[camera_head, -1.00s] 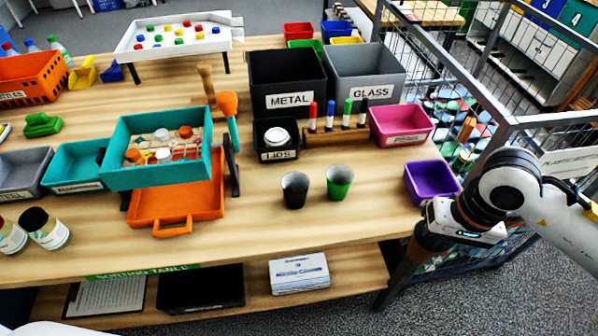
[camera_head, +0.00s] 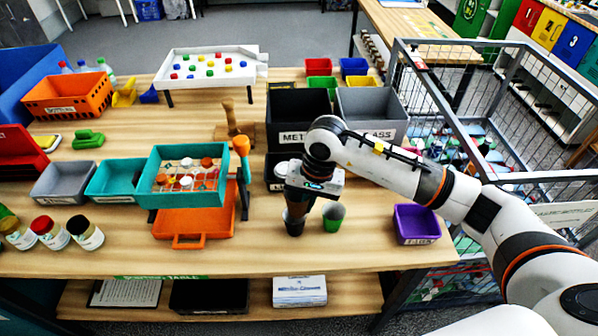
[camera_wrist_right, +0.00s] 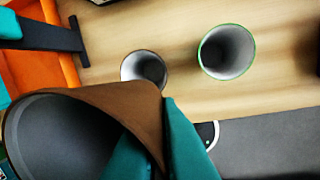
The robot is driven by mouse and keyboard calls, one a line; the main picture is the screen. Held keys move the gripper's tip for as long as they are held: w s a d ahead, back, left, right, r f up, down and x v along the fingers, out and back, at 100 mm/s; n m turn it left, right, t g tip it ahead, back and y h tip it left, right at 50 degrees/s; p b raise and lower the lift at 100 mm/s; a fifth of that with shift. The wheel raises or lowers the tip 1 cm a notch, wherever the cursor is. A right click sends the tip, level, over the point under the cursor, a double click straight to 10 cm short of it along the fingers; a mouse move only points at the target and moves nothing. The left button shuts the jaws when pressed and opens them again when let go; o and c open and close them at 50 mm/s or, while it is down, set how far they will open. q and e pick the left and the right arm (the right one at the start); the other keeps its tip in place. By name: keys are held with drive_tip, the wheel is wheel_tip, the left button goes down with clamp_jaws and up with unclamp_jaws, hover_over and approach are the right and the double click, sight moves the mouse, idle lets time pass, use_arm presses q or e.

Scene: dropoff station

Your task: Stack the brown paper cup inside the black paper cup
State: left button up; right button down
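The brown paper cup (camera_head: 299,207) is held by my right gripper (camera_head: 301,196) and hangs above the table. In the right wrist view the brown cup (camera_wrist_right: 125,98) is large at lower left, with a teal finger against its wall. The black paper cup (camera_head: 294,226) stands upright on the table, just below the brown cup in the head view and partly hidden by it. In the right wrist view the black cup (camera_wrist_right: 146,70) shows its open mouth, empty, beyond the brown cup's rim. Whether the two cups touch is unclear. My left gripper is not in view.
A green cup (camera_head: 333,217) stands close to the right of the black cup. A purple bin (camera_head: 416,224) is farther right. An orange tray (camera_head: 194,226) lies to the left, below a teal crate (camera_head: 182,200). The table in front of the cups is clear.

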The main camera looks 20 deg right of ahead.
sight(304, 209)
drive_tip(key=shift+w+a+r+m+p, duration=0.1)
drive_tip(key=shift+w+r+m+p, duration=0.15)
drive_tip(key=shift+w+m+p, duration=0.15)
drive_tip(key=shift+w+a+r+m+p, duration=0.1)
drive_tip(key=shift+w+r+m+p, duration=0.15)
drive_tip(key=shift+w, duration=0.2)
drive_tip(key=shift+w+f, duration=0.15)
drive_tip(key=shift+d+f+b, duration=0.1)
drive_tip(key=shift+f+b, duration=0.25)
drive_tip(key=shift+f, duration=0.4)
drive_tip(key=shift+f+b, duration=0.4)
drive_tip(key=shift+f, duration=0.85)
drive_tip(key=shift+f+b, duration=0.75)
drive_tip(key=shift+b, duration=0.15)
use_arm(q)
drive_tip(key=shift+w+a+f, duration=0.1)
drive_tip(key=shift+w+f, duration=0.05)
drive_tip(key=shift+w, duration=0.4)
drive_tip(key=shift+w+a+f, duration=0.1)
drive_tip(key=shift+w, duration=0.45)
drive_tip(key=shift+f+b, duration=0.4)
drive_tip(key=shift+b, duration=0.05)
use_arm(e)
drive_tip(key=c, duration=1.5)
unclamp_jaws()
drive_tip(key=shift+c, duration=0.2)
